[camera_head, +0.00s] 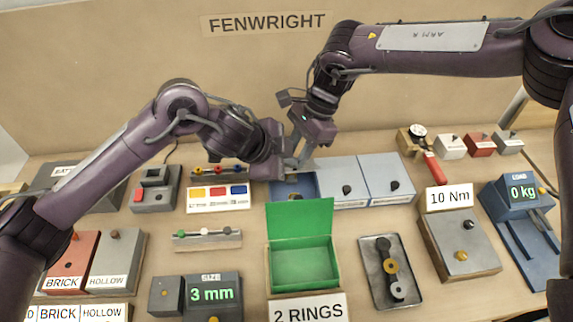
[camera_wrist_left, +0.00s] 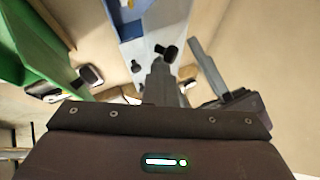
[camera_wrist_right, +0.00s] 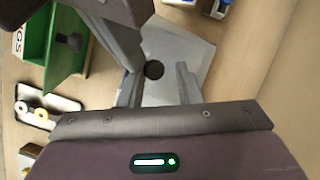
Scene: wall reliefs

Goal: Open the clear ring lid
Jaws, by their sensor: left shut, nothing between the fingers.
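Two pale grey lids with black knobs, the middle one (camera_head: 346,187) and the right one (camera_head: 388,178), lie closed side by side at the back of the bench. A blue bin (camera_head: 292,186) adjoins them on the left, partly hidden by my grippers. The labels on their fronts are too small to read, so I cannot tell which is the clear ring lid. My left gripper (camera_head: 287,163) is shut and empty above the blue bin. My right gripper (camera_head: 303,152) is close beside it; its fingers stand apart in the right wrist view (camera_wrist_right: 158,88), with a knob (camera_wrist_right: 153,69) visible between them.
A green box (camera_head: 303,262) with its lid raised stands in front, behind a "2 RINGS" sign (camera_head: 308,309). A dark tray (camera_head: 390,270) holds several rings. A torque box (camera_head: 460,243) and a scale (camera_head: 520,225) stand at right. My two arms nearly touch.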

